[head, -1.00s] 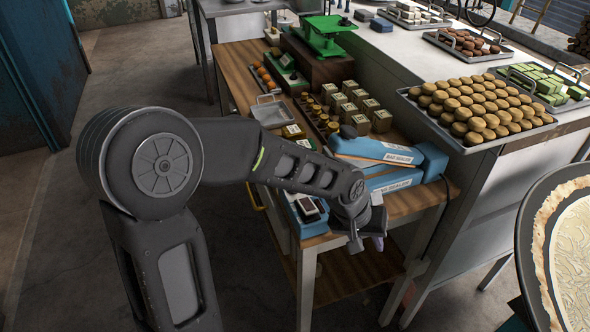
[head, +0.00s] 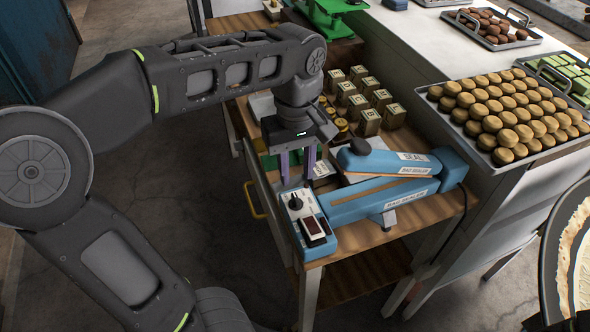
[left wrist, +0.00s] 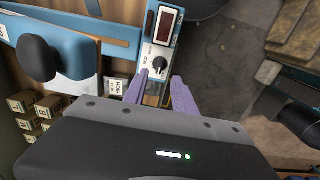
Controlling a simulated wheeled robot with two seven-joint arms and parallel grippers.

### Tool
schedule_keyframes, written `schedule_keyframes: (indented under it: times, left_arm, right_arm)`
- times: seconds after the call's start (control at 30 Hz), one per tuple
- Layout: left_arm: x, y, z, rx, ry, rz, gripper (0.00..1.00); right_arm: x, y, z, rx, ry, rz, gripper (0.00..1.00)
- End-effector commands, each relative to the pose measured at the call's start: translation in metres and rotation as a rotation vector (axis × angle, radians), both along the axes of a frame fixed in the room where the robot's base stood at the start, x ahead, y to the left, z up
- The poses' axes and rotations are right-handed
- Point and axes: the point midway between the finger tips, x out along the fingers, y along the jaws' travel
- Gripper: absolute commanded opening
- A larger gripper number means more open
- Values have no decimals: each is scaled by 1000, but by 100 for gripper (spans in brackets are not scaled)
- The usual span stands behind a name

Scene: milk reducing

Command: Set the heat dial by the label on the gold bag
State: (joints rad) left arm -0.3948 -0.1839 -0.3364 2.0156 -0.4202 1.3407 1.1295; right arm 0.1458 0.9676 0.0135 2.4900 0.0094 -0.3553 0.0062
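The blue bag sealer (head: 375,200) stands on the wooden table. Its control box carries a black heat dial (head: 295,203) and a dark red display (head: 313,227). My left gripper (head: 298,184) points down just behind the dial, its purple fingers apart with nothing between them. In the left wrist view the dial (left wrist: 159,66) lies just beyond the fingertips (left wrist: 159,80), with no clear contact. My right gripper is out of view.
Several gold boxes (head: 368,122) stand behind the sealer. The sealer's long arm with a dark round knob (head: 360,147) lies right of my gripper. A tray of round cakes (head: 510,105) is on the white counter. A round pan (head: 565,250) stands at right.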

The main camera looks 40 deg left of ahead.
Motion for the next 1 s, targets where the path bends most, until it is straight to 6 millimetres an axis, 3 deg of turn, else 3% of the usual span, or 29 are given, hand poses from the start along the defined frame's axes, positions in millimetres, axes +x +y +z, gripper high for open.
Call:
schedule_keyframes:
  times: [0.53, 1.0]
  left_arm:
    - [-1, 0, -7, 2, 6, 4, 33]
    - [-2, 0, -71, 2, 7, 3, 33]
  right_arm:
    - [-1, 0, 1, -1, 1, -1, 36]
    - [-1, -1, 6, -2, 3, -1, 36]
